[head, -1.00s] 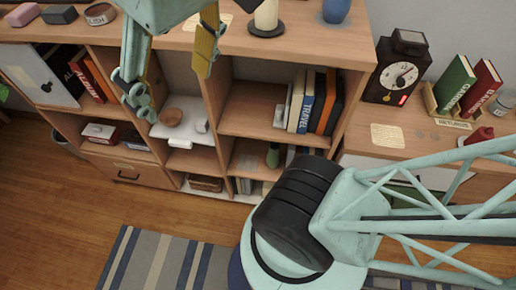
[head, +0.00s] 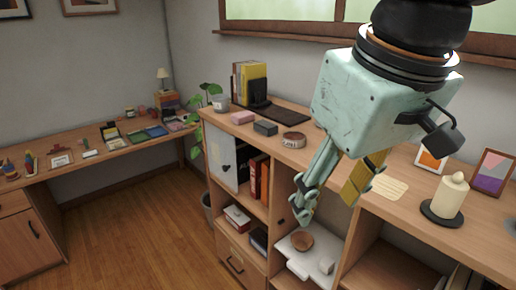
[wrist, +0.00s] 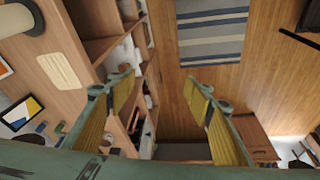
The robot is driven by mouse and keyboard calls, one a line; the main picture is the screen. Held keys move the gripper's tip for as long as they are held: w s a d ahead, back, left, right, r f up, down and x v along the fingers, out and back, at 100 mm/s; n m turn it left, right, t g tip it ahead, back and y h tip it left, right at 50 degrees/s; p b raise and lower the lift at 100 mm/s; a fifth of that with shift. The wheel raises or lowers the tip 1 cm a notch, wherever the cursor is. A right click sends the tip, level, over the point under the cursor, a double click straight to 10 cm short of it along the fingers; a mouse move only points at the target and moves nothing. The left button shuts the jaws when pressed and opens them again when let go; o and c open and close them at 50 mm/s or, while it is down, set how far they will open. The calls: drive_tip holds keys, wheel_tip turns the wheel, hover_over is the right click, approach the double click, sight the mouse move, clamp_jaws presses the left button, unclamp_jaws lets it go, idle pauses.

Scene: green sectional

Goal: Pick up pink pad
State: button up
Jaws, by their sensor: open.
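The pink pad (head: 243,117) is a small, flat pink block. It lies on top of the wooden shelf unit in the head view, left of a dark grey block (head: 265,128). My gripper (head: 328,205) is open and empty, with yellow inner finger faces. In the head view it appears to the right of and lower than the pad, in front of the shelf unit, with a clear gap between them. The wrist view shows the open fingers (wrist: 160,88) with nothing between them. I cannot make out the pad in the wrist view.
A round tin (head: 293,140), a white cup (head: 220,102) and a dark keyboard (head: 285,117) stand near the pad. A candle (head: 449,198) is farther right. The wooden floor (head: 130,230) at left is clear.

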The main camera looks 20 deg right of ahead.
drive_tip(key=w+r+n+g+p, duration=0.1)
drive_tip(key=w+r+n+p, duration=0.3)
drive_tip(key=w, duration=0.8)
drive_tip(key=w+r+n+p, duration=0.25)
drive_tip(key=w+r, duration=0.35)
drive_tip(key=w, duration=0.6)
drive_tip(key=w+r+n+g+p, duration=0.1)
drive_tip(key=w+r+n+p, duration=0.3)
drive_tip(key=w, duration=0.8)
drive_tip(key=n+g+p, duration=0.2)
drive_tip(key=n+p, duration=0.6)
drive_tip(key=n, duration=0.3)
hover_over(243, 114)
wheel_tip(243, 114, down, 11)
drive_tip(key=shift+w+r, duration=0.2)
drive_tip(key=shift+f+p, duration=0.4)
drive_tip(key=shift+f, duration=3.9)
